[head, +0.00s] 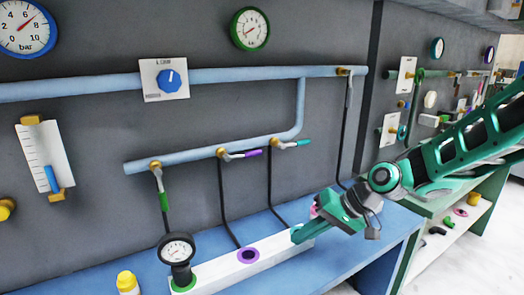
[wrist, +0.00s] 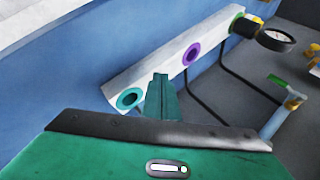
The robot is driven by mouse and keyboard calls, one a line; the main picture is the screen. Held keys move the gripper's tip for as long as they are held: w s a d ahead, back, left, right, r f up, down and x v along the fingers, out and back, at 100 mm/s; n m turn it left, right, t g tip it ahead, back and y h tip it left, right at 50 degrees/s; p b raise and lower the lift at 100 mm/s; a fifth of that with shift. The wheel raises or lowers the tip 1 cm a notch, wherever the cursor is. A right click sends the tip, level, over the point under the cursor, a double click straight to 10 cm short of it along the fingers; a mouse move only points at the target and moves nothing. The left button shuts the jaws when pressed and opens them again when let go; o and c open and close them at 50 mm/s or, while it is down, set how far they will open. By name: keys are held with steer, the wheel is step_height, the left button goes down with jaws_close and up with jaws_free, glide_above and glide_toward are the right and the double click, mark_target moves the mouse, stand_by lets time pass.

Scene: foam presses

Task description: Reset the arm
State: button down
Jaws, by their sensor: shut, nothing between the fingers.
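My arm reaches in from the right in the head view. My gripper (head: 298,236) is green, shut and empty, with its fingertips at the right end of a white block (head: 218,262) on the blue bench. In the wrist view the shut fingers (wrist: 160,80) point toward the white block (wrist: 160,68), just beside its teal-ringed hole (wrist: 129,98). Whether they touch the block I cannot tell. In the head view the gripper hides the teal-ringed hole.
The block also has a purple-ringed hole (head: 248,255) and a gauge (head: 178,250) standing in its green-ringed end. Blue pipes (head: 220,77) with valve handles and black hoses run along the grey wall behind. A yellow-capped bottle (head: 127,283) stands at the front left.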

steer(key=s+d+h, duration=0.1)
steer(key=d, duration=0.2)
steer(key=s+d+h, duration=0.1)
steer(key=d, duration=0.2)
steer(key=s+d+m+h, duration=0.1)
steer(key=d, duration=0.3)
steer(key=shift+s+d+f, duration=0.1)
steer(key=shift+s+f, duration=0.05)
steer(key=shift+f, duration=0.2)
steer(key=s+d+r+m+g+h, duration=0.2)
steer(key=s+d+m+h, duration=0.3)
steer(key=s+d, duration=1.5)
steer(key=s, duration=0.3)
steer(key=shift+s+d+m+g, duration=0.2)
steer(key=shift+d+m+g, duration=0.15)
steer(key=shift+m+g, duration=0.05)
